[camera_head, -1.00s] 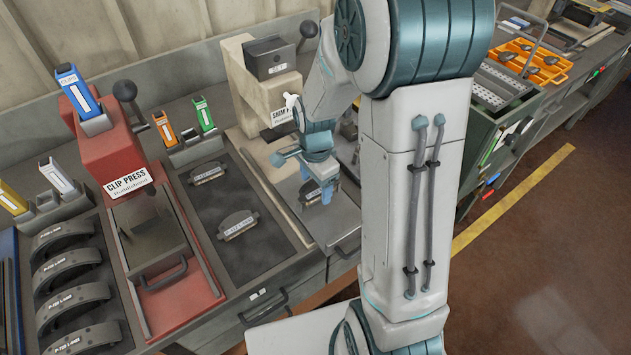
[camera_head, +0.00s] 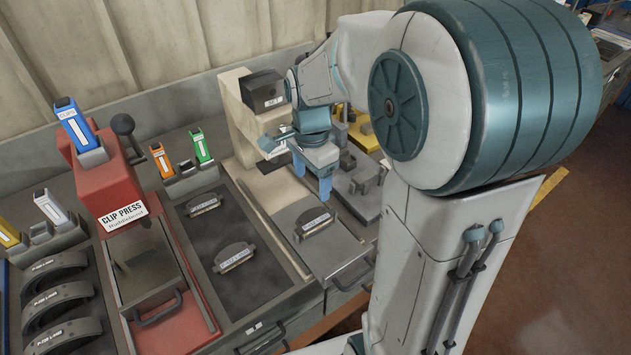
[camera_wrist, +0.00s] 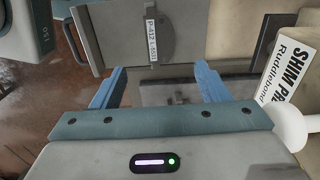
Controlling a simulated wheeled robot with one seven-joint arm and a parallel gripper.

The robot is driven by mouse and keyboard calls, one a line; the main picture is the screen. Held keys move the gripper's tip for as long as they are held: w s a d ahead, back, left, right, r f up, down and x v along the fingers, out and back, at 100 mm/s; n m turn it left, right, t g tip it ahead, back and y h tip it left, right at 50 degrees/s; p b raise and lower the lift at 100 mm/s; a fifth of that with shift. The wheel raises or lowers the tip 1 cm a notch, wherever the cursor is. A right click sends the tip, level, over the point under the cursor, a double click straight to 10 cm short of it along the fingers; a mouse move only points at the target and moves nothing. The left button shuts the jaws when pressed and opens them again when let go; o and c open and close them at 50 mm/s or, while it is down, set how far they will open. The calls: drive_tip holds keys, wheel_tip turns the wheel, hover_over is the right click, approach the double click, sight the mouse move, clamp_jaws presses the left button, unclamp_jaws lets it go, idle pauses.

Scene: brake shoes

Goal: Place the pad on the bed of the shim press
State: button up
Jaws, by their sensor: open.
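The pad (camera_head: 314,223), a dark curved plate with a white label, lies on the grey bed (camera_head: 335,252) of the shim press. The shim press (camera_head: 238,118) is the beige machine behind it, partly hidden by my arm. My gripper (camera_head: 312,181) is open and empty, its blue fingers pointing down, above and behind the pad and apart from it. In the wrist view the pad's label (camera_wrist: 152,38) shows beyond the open fingertips (camera_wrist: 160,70), with nothing between them.
Two similar pads, a nearer one (camera_head: 234,257) and a farther one (camera_head: 204,204), lie on a dark mat left of the bed. The red clip press (camera_head: 100,185) stands further left. A grey fixture (camera_head: 362,185) sits right of my gripper.

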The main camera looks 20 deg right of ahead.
drive_tip(key=s+r+n+t, duration=0.3)
drive_tip(key=s+n, duration=1.1)
drive_tip(key=shift+s+r, duration=0.15)
drive_tip(key=shift+r, duration=0.25)
